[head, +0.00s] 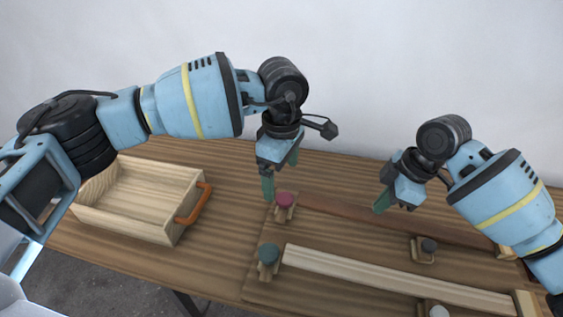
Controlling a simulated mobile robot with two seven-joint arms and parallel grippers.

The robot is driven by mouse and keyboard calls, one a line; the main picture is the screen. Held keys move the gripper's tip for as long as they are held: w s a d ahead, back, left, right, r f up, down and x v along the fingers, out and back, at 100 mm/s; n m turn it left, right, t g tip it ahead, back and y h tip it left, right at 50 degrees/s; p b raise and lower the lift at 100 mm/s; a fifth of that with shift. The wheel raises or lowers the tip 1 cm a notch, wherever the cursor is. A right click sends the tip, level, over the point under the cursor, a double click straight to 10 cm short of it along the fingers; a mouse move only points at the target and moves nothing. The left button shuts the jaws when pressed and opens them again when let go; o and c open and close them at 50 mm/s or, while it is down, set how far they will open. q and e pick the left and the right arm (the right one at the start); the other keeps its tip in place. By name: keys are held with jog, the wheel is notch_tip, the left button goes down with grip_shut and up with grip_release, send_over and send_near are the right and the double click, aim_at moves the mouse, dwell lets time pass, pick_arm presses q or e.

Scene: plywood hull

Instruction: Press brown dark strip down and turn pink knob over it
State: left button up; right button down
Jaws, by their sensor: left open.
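The brown dark strip (345,209) lies lengthwise along the far part of the wooden board, its left end near the pink knob (284,199). The pink knob sits on a small wooden block; I cannot tell whether that block overlaps the strip. My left gripper (281,180) points down, open and empty, just above and slightly left of the pink knob. My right gripper (390,206) is above the middle of the dark strip, fingers pointing down; whether it touches the strip is unclear, and its jaw opening cannot be made out. My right arm hides part of the strip's right side.
A pale strip (390,279) lies nearer the front, with a teal knob (269,252) at its left. A dark grey knob (428,246) and a light grey knob (438,312) sit on blocks to the right. A wooden box (125,221) with an orange handle (194,204) stands left.

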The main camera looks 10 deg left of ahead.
aim_at(282, 201)
pick_arm(q)
notch_tip(282, 201, down, 10)
jog(key=shift+r, duration=0.2)
dwell(0.3)
jog(key=c, duration=1)
jog(key=shift+c, duration=0.2)
pick_arm(e)
jog(key=shift+f, duration=0.15)
jog(key=shift+f, duration=0.4)
